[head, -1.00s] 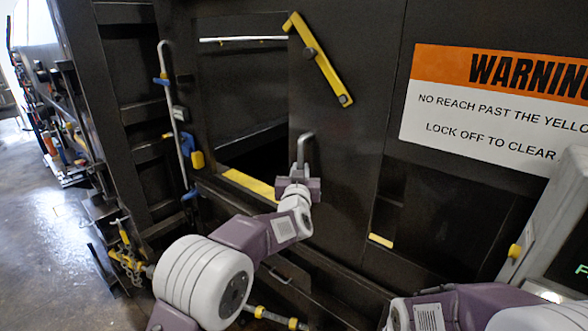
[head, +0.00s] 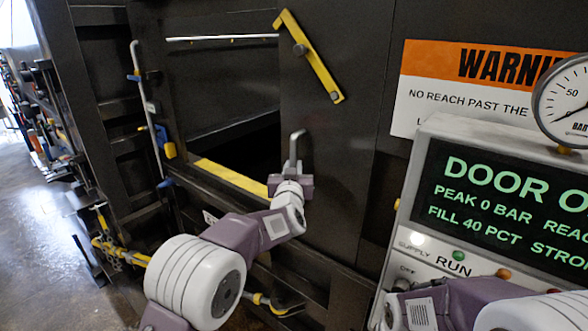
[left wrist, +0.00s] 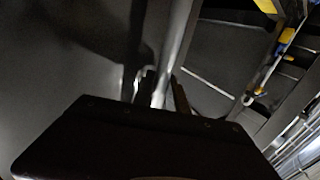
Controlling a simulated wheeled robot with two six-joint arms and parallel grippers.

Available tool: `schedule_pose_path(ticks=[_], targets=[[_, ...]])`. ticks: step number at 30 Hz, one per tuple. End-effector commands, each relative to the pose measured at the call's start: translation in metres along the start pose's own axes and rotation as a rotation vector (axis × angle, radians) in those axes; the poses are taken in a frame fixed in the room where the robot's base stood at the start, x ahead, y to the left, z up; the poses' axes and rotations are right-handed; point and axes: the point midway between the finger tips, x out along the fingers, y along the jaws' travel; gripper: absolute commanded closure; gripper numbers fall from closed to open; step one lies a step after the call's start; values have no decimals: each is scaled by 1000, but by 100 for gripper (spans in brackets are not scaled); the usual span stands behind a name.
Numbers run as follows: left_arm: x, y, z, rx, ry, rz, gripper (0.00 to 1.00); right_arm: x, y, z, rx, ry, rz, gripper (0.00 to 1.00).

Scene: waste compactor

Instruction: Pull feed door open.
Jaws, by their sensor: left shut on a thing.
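The feed door (head: 325,175) is a dark flat panel with a yellow diagonal bar (head: 309,57) on it. To its left is a dark opening (head: 222,100) with a yellow strip (head: 230,178) along its lower edge. My left gripper (head: 291,182) is shut on the door's grey bent handle (head: 296,147), whose upper part shows above the jaws. In the left wrist view the handle (left wrist: 176,45) runs up from between the fingers, and a dark part of my gripper covers the lower middle. My right arm shows at the lower right; its gripper is out of view.
A grey console (head: 500,190) with a green-lettered screen starting "DOOR O" and a gauge (head: 565,100) stands at the right, partly in front of the warning sign (head: 450,90). A grey upright bar (head: 148,110) stands left of the opening. Open floor (head: 40,200) lies at far left.

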Motion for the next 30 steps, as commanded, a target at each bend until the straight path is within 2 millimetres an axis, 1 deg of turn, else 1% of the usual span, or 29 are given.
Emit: schedule_pose_path(ticks=[1,7,8,9,10,19,22,26,30], targets=[[0,1,-7,-1,14,2,100,0,0,0,0,0,0,48],[0,1,-7,-1,14,2,100,-1,0,0,0,0,0,48],[0,1,-7,-1,14,2,79,-1,0,0,0,0,0,48],[0,1,-8,-1,15,2,68,-1,0,0,0,0,0,48],[0,1,-7,-1,14,2,60,-1,0,0,0,0,0,48],[-1,1,-2,0,5,2,60,0,0,0,0,0,0,48],[-7,1,0,-1,6,2,60,6,0,1,0,0,0,48],[-29,2,2,0,7,5,60,22,0,2,0,0,0,48],[-58,3,1,-1,9,5,60,35,1,4,0,0,0,48]])
